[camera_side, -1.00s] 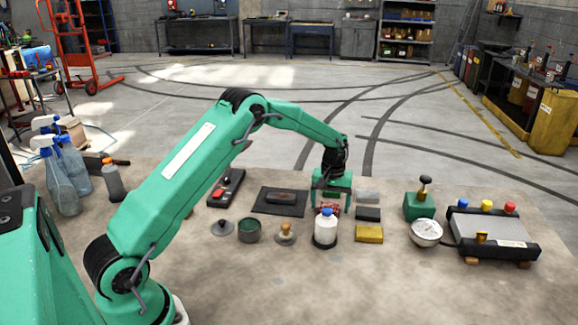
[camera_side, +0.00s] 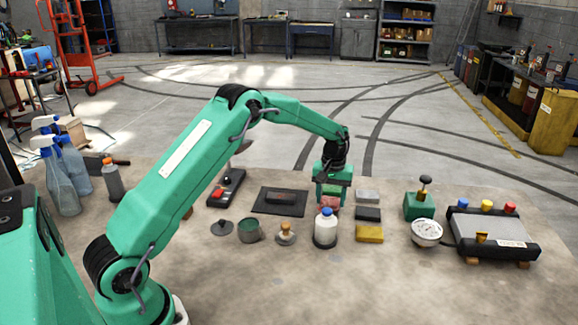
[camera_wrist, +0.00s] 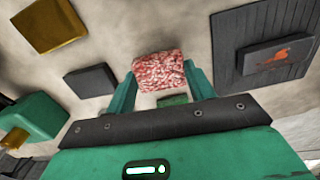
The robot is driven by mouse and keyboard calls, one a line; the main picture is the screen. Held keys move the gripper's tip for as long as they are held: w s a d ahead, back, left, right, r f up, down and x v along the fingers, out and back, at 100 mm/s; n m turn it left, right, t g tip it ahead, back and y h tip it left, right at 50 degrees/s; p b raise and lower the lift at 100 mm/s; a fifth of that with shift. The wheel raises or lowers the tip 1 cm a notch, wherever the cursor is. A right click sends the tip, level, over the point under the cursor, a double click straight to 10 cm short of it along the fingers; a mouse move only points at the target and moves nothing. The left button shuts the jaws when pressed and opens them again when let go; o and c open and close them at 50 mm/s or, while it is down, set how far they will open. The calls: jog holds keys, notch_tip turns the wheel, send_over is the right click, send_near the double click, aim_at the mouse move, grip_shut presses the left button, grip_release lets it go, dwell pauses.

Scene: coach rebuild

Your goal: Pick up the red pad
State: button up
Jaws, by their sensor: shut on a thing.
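The red pad (camera_side: 330,203) is a speckled red-pink block between the fingers of my gripper (camera_side: 331,197). In the wrist view the red pad (camera_wrist: 160,70) sits between the two green fingertips of my gripper (camera_wrist: 160,84), which are shut on its sides. The pad is low over the table; I cannot tell whether it still touches it. A small green patch (camera_wrist: 172,100) shows beside the pad in the wrist view; I cannot tell what it is.
A grey pad (camera_side: 367,196), black pad (camera_side: 368,214) and yellow pad (camera_side: 369,234) lie to the right. A white bottle (camera_side: 325,229) stands close in front. A dark mat (camera_side: 265,206) with a block (camera_side: 285,197) lies left. A green box (camera_side: 419,206) stands farther right.

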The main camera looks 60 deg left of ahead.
aim_at(331, 200)
notch_tip(331, 200, up, 8)
jog(key=shift+f, duration=0.1)
dwell(0.6)
